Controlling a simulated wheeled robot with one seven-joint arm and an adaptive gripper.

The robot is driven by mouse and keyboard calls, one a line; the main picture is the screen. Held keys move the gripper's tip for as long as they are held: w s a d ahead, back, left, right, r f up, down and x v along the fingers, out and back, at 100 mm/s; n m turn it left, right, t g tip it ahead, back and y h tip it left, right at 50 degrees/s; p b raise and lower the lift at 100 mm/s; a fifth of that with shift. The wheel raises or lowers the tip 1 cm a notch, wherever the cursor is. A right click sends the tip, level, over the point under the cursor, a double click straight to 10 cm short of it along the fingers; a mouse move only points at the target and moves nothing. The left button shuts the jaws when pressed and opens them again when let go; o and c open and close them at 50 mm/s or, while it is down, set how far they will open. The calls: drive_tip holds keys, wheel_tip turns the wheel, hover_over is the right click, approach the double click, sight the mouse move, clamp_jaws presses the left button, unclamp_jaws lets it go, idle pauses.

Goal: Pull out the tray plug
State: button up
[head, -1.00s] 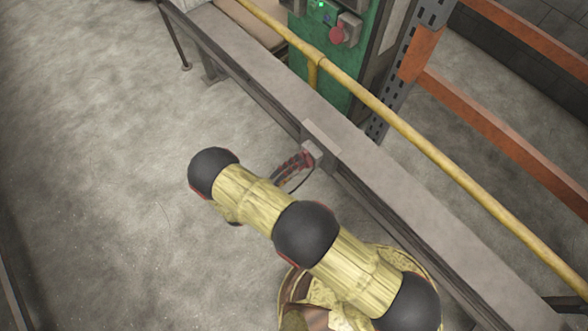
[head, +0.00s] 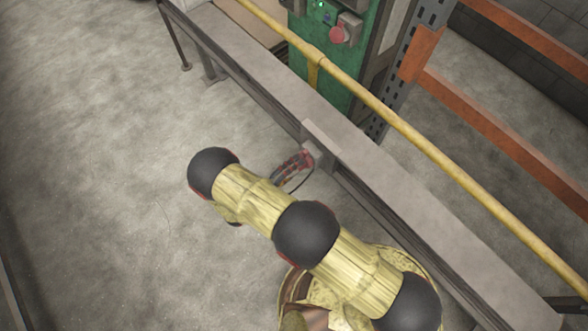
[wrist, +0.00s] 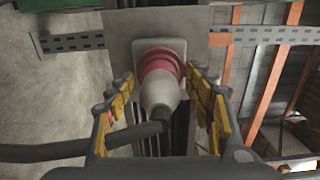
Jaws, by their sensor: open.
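The tray plug (wrist: 160,88) has a pale grey-white body and a red collar, and sits in a light grey socket on a flat plate (wrist: 118,27) in the wrist view. A black cable (wrist: 60,150) leaves its near end and bends to the left. My gripper (wrist: 163,82) is open, with its yellow-padded fingers on either side of the plug. I cannot tell whether a pad touches it. In the head view my gripper (head: 298,162) is beside the grey tray (head: 265,85), at a small box on its side. The plug is hard to make out there.
A yellow rail (head: 400,135) runs along the far side of the tray. A green cabinet (head: 350,75) with a red button and an orange-and-grey rack (head: 412,60) stand behind it. The concrete floor (head: 100,180) on the left is clear.

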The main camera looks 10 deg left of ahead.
idle(0.4)
clamp_jaws()
idle(0.6)
drive_tip(key=shift+a, duration=0.1)
drive_tip(key=shift+b+v, duration=0.8)
drive_tip(key=shift+v, duration=2.15)
drive_tip(key=shift+s, duration=0.1)
